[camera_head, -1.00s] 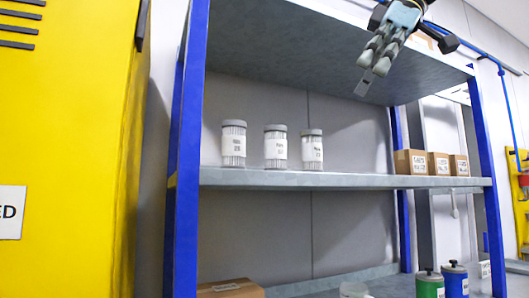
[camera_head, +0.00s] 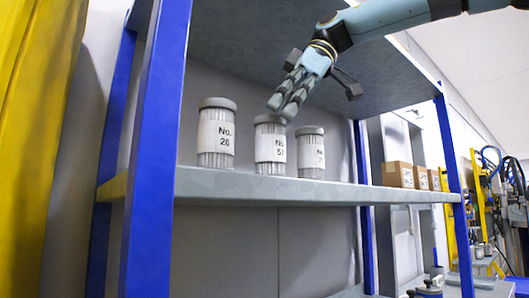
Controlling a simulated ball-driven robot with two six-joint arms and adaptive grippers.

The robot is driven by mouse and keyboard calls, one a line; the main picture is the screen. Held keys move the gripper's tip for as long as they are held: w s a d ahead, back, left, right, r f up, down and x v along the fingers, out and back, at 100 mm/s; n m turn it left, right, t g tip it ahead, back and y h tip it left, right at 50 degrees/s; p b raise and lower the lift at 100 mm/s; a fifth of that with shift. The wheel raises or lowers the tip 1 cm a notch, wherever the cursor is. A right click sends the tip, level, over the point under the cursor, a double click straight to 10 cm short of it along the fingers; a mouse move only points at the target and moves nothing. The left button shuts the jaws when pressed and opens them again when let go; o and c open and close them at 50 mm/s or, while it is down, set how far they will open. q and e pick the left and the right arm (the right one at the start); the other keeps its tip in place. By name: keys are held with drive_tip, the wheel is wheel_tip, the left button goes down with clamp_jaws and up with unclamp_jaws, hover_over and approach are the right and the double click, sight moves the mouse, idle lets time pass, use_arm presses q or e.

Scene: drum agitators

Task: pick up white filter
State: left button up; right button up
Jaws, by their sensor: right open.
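Three white filters with grey caps and white labels stand upright in a row on the shelf. The left filter (camera_head: 216,135) reads "No. 26", the middle filter (camera_head: 270,145) reads "No. 51", and the label of the right filter (camera_head: 311,155) is only partly legible. My right gripper (camera_head: 283,106) comes in from the upper right, fingers pointing down and left. It is open and empty. Its fingertips overlap the upper right of the middle filter in the picture; I cannot tell whether they touch it. My left gripper is not in view.
The filters stand on a grey shelf board (camera_head: 300,192) between blue posts (camera_head: 157,150). An upper board hangs above them.

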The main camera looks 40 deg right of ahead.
sight(257, 145)
drive_tip(key=shift+w+a+f, duration=0.2)
drive_tip(key=shift+a+f, duration=0.05)
drive_tip(key=shift+f, duration=0.3)
drive_tip(key=shift+w+a+f, duration=0.15)
drive_tip(key=shift+f, duration=0.05)
drive_tip(key=p+x, duration=0.1)
drive_tip(key=x, duration=0.3)
drive_tip(key=shift+w+a+f, duration=0.1)
drive_tip(key=shift+a+f, duration=0.05)
drive_tip(key=shift+a, duration=0.05)
drive_tip(key=shift+w+a+f, duration=0.15)
drive_tip(key=shift+f, duration=0.15)
drive_tip(key=shift+c, duration=0.4)
drive_tip(key=c, duration=0.5)
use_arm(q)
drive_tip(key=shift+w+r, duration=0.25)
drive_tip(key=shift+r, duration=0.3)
use_arm(e)
drive_tip(key=c, duration=0.8)
